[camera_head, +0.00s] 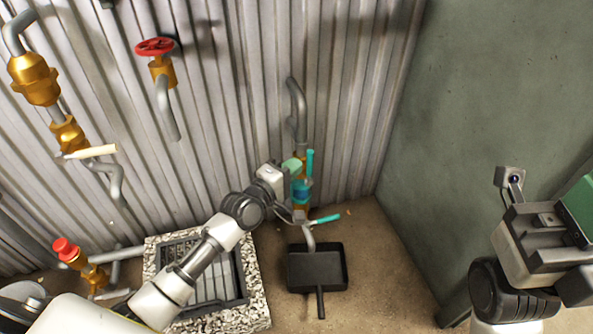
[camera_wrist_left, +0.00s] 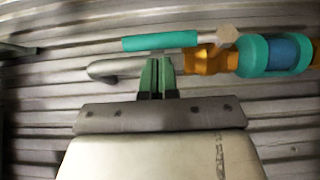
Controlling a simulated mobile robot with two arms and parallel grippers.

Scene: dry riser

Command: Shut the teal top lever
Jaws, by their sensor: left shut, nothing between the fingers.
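The teal top lever (camera_head: 310,162) stands upright alongside the pipe of the riser by the corrugated wall. In the left wrist view the teal top lever (camera_wrist_left: 176,39) runs parallel to the grey pipe, its end joined at the brass valve (camera_wrist_left: 210,60). My left gripper (camera_head: 292,165) is beside the lever, on its left. Its green fingers (camera_wrist_left: 157,72) are together and empty, with the tips in front of the pipe and a small gap short of the lever. My right gripper (camera_head: 575,215) is cut off at the right edge; its fingers cannot be made out clearly.
A lower teal lever (camera_head: 325,219) sticks out to the right below. A teal and blue body (camera_wrist_left: 270,55) sits beside the brass valve. A black dustpan (camera_head: 318,268) lies on the floor. A drain grate (camera_head: 215,305) is under my left arm. A green wall (camera_head: 475,110) closes the right side.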

